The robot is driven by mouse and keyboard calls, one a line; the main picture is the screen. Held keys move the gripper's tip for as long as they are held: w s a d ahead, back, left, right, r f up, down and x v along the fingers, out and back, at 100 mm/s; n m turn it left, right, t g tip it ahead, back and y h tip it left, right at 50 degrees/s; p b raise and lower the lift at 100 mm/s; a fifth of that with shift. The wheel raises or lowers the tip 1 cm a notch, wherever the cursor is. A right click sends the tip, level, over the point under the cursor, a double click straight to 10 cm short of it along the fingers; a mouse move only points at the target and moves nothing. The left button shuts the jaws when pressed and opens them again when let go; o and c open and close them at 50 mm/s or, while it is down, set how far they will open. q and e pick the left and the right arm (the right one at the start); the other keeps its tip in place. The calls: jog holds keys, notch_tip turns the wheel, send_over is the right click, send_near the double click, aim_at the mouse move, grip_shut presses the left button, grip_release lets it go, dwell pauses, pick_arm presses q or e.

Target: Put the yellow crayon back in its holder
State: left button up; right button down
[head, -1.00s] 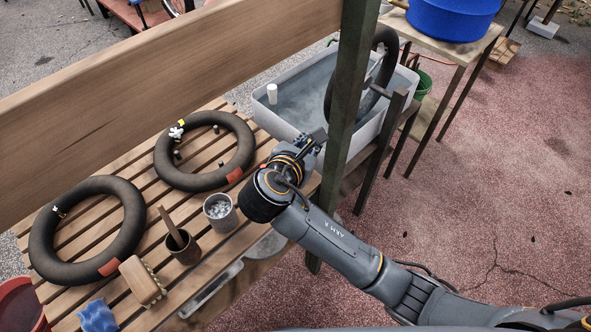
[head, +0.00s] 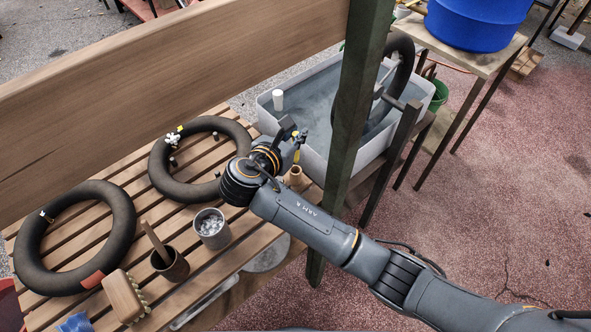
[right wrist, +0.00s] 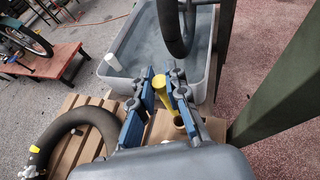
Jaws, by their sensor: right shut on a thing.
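My right gripper (head: 294,134) is shut on the yellow crayon (head: 296,154) at the bench's far right end. The crayon hangs below the fingers, nearly upright. In the right wrist view the crayon (right wrist: 163,92) stands between the blue finger pads of my gripper (right wrist: 161,88). A small tan cup-like holder (head: 294,177) stands on the bench just below the crayon. In the right wrist view the holder's dark opening (right wrist: 179,123) shows close to the crayon's lower end; I cannot tell the exact gap. My left gripper is not in view.
Two black tubes (head: 122,215) (head: 158,180) lie on the slatted bench. A water tub (head: 262,112) is behind the gripper. A dark green post (head: 349,115) rises at its right.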

notch_tip(320, 180, down, 3)
jog(key=shift+f, duration=0.4)
notch_tip(320, 180, down, 4)
jog(key=shift+p, duration=0.7)
jog(key=shift+f, duration=0.15)
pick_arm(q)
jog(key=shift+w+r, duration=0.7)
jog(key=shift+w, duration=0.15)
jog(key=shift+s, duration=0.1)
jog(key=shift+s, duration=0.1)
pick_arm(e)
jog(key=c, duration=1.4)
grip_release()
jog(key=shift+f, duration=0.15)
jog(key=shift+o, duration=0.2)
